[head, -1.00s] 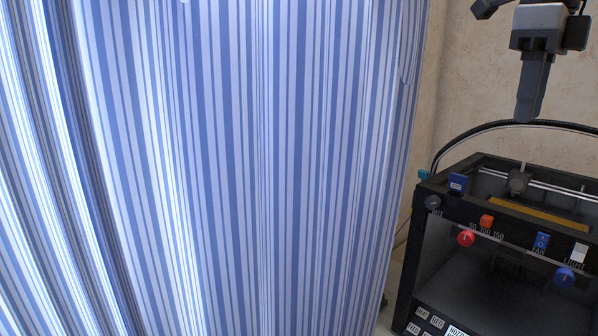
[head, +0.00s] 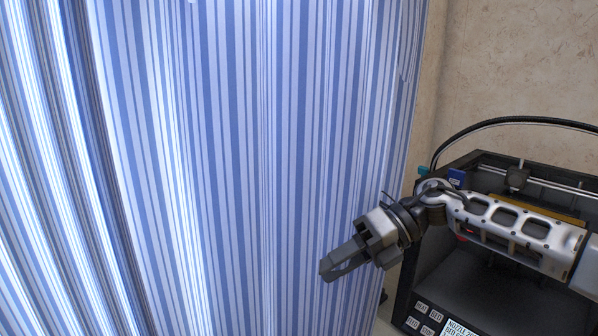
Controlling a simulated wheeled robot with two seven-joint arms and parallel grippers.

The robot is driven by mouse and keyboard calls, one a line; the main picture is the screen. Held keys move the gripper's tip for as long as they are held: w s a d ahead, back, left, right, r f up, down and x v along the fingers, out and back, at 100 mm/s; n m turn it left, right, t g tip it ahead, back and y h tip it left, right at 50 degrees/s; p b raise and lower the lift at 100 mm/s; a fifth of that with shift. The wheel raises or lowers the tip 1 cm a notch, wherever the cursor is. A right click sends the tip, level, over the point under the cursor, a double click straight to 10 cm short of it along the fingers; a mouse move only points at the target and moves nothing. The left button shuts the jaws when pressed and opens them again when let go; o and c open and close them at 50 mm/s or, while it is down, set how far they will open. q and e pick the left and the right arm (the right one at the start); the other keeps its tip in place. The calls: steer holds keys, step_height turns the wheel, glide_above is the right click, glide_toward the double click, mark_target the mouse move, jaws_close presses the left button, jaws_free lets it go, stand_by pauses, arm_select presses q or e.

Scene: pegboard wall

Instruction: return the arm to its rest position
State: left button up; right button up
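My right gripper (head: 328,269) is in the lower middle of the head view, in front of the striped curtain. Its dark fingers point left and slightly down and lie close together, with nothing seen between them. My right arm comes in from the right edge and crosses in front of the printer-like machine. My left gripper is not in view.
A blue-and-white striped curtain (head: 230,150) fills the left and middle. A black box-shaped machine (head: 405,290) with a small display (head: 458,328) stands at the right. A black cable (head: 500,120) arches above it. Bare beige wall (head: 520,60) is behind.

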steer(key=s+a+f+m+t+y, duration=0.2)
steer(key=a+f+m+t+y, duration=0.2)
steer(key=f+m+y, duration=0.3)
steer(key=s+d+f+m+t+h, duration=0.1)
steer(key=d+f+m+t+h, duration=0.25)
steer(key=f+m+t, duration=0.35)
steer(key=s+d+f+m+t+h, duration=0.1)
steer(key=d+f+m+t+h, duration=0.2)
steer(key=m, duration=0.7)
steer(key=s+d+f+m+g+h, duration=0.2)
steer(key=s+d+f+m+h, duration=0.9)
steer(key=s+d+f, duration=0.7)
steer(key=a+r+m+y, duration=0.1)
steer(key=a+r+m, duration=0.1)
steer(key=a+m, duration=0.4)
steer(key=a, duration=0.4)
steer(key=shift+w+a+t, duration=0.25)
steer(key=shift+a+t, duration=0.05)
steer(key=shift+t, duration=0.1)
steer(key=shift+r, duration=0.1)
